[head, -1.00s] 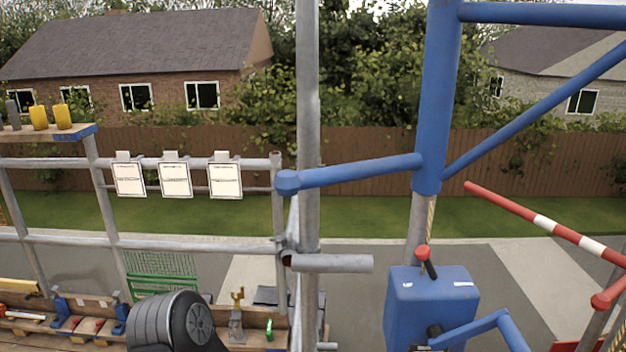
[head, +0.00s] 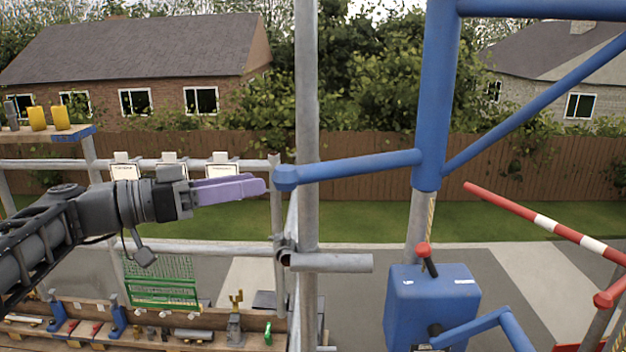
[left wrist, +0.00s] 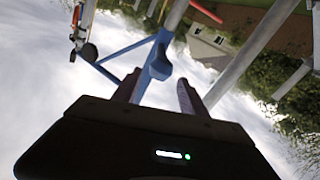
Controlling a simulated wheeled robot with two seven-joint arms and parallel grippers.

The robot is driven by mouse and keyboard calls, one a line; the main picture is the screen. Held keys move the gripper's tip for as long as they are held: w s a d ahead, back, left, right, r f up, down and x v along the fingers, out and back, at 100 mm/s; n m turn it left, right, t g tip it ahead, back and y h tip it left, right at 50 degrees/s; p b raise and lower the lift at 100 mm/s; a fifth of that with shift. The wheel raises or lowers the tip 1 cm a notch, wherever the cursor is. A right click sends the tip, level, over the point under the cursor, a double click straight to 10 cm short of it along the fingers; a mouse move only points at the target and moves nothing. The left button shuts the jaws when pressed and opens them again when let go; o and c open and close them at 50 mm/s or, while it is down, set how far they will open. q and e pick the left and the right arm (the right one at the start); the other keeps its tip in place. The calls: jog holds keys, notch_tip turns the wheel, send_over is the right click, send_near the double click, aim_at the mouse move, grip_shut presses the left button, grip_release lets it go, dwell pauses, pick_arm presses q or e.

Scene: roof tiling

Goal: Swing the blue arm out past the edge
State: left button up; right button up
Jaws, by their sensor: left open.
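The blue arm (head: 355,168) is a hoist with a thick upright post, a long boom at the top right and a short handle bar reaching left to a knobbed end (head: 287,178). My left gripper (head: 262,187) is open, its purple fingers just left of the knob and apart from it in the head view. In the left wrist view the blue bar's knobbed end (left wrist: 160,66) shows between and beyond the two fingers (left wrist: 157,92). My right gripper is not in view.
A grey scaffold pole (head: 307,110) stands right behind the knob. A red-and-white barrier bar (head: 545,222) slants at the right. A blue winch box (head: 430,300) with a red-topped lever stands below the post. A shelf with tools (head: 180,325) lies at the lower left.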

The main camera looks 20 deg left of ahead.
aim_at(313, 182)
pick_arm(q)
jog(key=shift+w+d, duration=0.1)
jog(key=p+x, duration=0.4)
jog(key=x, duration=0.6)
jog(key=shift+w+d, duration=0.1)
jog(key=shift+w, duration=0.05)
jog(key=shift+w+d+f, duration=0.1)
jog(key=shift+w+d, duration=0.35)
jog(key=shift+d, duration=0.1)
jog(key=shift+c, duration=0.3)
grip_shut()
